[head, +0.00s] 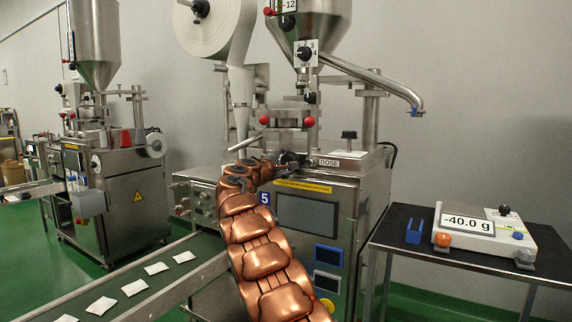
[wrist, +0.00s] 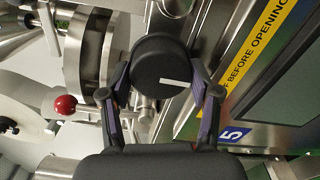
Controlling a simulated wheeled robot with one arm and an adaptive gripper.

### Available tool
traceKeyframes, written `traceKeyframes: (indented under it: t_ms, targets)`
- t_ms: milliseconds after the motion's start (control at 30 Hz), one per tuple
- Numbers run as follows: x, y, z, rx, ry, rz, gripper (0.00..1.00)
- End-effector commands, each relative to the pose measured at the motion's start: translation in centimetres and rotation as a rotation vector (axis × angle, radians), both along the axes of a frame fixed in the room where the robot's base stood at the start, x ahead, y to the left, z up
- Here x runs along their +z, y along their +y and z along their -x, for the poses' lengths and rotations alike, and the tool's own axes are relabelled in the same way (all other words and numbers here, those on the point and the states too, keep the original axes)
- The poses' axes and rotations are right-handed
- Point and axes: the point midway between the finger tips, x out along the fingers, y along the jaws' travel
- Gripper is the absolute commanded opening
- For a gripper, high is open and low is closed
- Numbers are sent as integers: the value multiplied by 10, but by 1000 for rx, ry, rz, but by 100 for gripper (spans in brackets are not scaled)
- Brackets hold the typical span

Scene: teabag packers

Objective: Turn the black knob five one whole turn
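The black knob (wrist: 158,60) is round, with a white pointer line on its face, and fills the upper middle of the wrist view. The line points to the right, nearly level. My gripper (wrist: 160,85) has one finger on each side of the knob, the tips close against its rim. I cannot tell whether both fingers press on it. In the head view my copper-coloured arm reaches to the packing machine, and my gripper (head: 286,161) is at its upper front, partly hidden. A blue label with a 5 (wrist: 233,134) is to the lower right of the knob.
A yellow warning strip (wrist: 262,55) and a dark screen (head: 307,215) are beside the gripper. A red ball handle (wrist: 65,104) stands left of it. A conveyor with teabags (head: 157,268) runs at lower left. A scale (head: 485,235) stands on the right table.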

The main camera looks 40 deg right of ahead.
Motion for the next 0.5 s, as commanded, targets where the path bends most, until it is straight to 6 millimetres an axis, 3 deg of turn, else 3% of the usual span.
traceKeyframes:
  t_ms: [133,500]
  targets:
    - [0,0,0,0,0,0,81]
    - [1,0,0,-1,13,4,81]
